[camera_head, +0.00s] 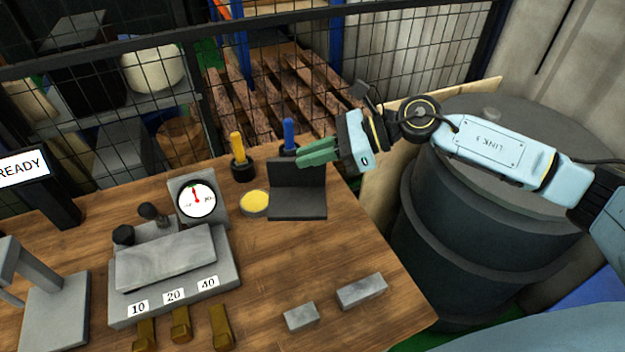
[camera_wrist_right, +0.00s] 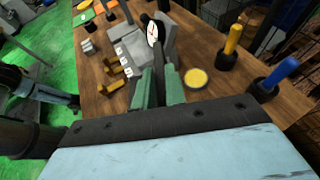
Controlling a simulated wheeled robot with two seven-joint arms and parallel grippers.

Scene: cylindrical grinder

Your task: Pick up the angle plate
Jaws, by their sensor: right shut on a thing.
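The angle plate (camera_head: 297,206) is a dark grey L-shaped block near the back right edge of the wooden table. Its base lies flat and its upright wall stands at the back. My right gripper (camera_head: 318,152) reaches in from the right, and its green fingers are shut on the upper part of the upright wall. In the right wrist view the green fingers (camera_wrist_right: 159,90) sit on both sides of the dark plate (camera_wrist_right: 158,66); its base is mostly hidden there. My left gripper is not seen.
A yellow disc in a round holder (camera_head: 254,202) lies just left of the plate. A yellow-handled tool (camera_head: 238,150) and a blue-handled tool (camera_head: 289,132) stand behind. A dial gauge (camera_head: 197,200) is further left. Two grey blocks (camera_head: 361,291) lie in front; table between is clear.

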